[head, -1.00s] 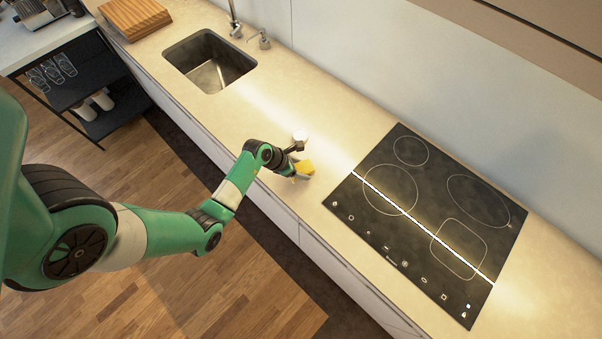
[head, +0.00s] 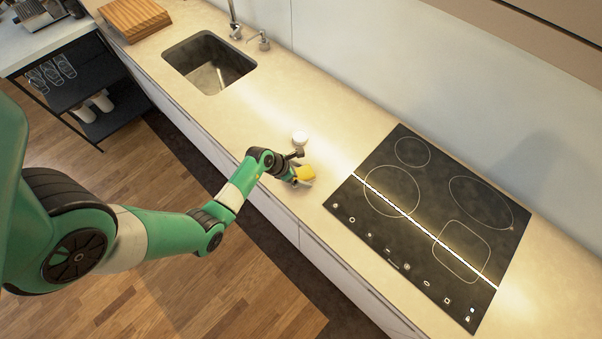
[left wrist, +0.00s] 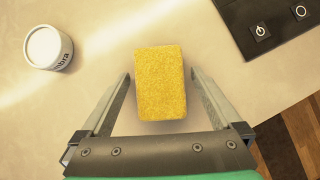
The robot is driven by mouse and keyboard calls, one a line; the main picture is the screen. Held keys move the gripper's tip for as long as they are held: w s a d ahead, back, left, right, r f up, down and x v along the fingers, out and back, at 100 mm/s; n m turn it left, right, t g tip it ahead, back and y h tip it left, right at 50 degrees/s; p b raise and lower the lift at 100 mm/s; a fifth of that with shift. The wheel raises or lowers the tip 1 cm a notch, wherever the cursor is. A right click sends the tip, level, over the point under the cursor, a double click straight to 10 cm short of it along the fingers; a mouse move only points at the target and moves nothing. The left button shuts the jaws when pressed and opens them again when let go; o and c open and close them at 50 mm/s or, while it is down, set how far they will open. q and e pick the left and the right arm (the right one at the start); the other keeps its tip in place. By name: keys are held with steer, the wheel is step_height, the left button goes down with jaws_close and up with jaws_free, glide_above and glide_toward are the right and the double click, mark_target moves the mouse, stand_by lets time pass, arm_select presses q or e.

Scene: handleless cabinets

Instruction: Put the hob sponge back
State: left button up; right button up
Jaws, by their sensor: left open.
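The yellow sponge (head: 305,173) is on the beige counter, left of the black hob (head: 428,220). In the left wrist view the sponge (left wrist: 160,83) lies between the two fingers of my left gripper (left wrist: 160,82), with a gap on each side. My left gripper (head: 300,178) is open and holds nothing. A corner of the hob (left wrist: 275,22) shows at the upper right of the left wrist view. My right gripper is not in view.
A small white round container (head: 300,138) stands behind my left gripper; it also shows in the left wrist view (left wrist: 48,48). The sink (head: 210,62) is at the back left. The counter's front edge runs beneath my left arm. Counter between sink and container is clear.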

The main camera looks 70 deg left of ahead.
arm_select(q)
steer(key=shift+r, duration=0.25)
steer(key=p+v, duration=0.4)
steer(key=v, duration=0.7)
steer(key=shift+s+r, duration=0.25)
